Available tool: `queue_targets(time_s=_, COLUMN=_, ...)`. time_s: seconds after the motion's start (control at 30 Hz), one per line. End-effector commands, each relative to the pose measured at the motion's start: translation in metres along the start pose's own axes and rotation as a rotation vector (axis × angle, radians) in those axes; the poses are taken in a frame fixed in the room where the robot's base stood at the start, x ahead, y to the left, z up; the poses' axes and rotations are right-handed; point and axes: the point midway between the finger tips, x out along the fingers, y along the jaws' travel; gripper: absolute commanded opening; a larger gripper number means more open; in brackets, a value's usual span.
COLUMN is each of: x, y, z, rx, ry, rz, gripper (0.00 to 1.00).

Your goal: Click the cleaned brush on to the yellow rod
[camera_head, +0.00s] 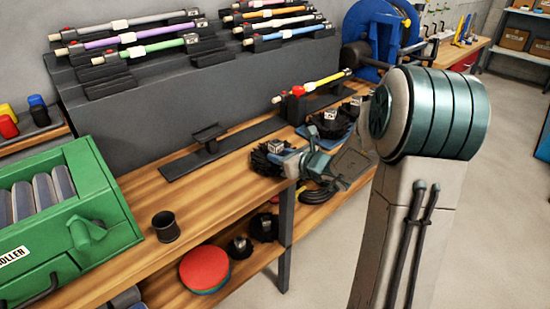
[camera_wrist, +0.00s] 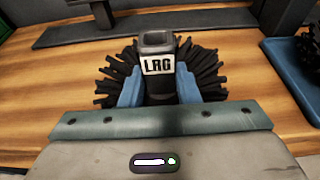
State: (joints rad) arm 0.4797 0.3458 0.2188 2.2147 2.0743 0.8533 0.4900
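A black-bristled brush (camera_head: 262,163) with a pale hub label is at the bench's front edge. In the head view my gripper (camera_head: 290,162) reaches the brush from the right. Whether the brush touches the bench is unclear. The yellow rod (camera_head: 328,79) lies tilted at the back of the bench, with a red piece (camera_head: 298,90) near its left end. No brush shows on that end.
More dark brushes (camera_head: 333,121) stand behind my gripper, one on a blue tray (camera_wrist: 288,75). A dark bar with an empty cradle (camera_head: 209,135) lies left of the rod. A black cup (camera_head: 165,226) and green case (camera_head: 95,195) are left. The stepped rack (camera_head: 190,95) holds several rods.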

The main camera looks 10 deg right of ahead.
Motion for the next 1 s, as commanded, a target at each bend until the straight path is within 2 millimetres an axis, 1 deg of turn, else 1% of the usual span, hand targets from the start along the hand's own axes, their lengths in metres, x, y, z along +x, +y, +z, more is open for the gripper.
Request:
queue_targets(time_s=0.27, x=-0.001, y=0.0, z=0.003, rx=-0.001, ry=-0.001, rz=0.0, gripper=0.0)
queue_targets(time_s=1.0, x=-0.018, y=0.0, z=0.057, rx=-0.001, ry=-0.001, rz=0.0, gripper=0.0)
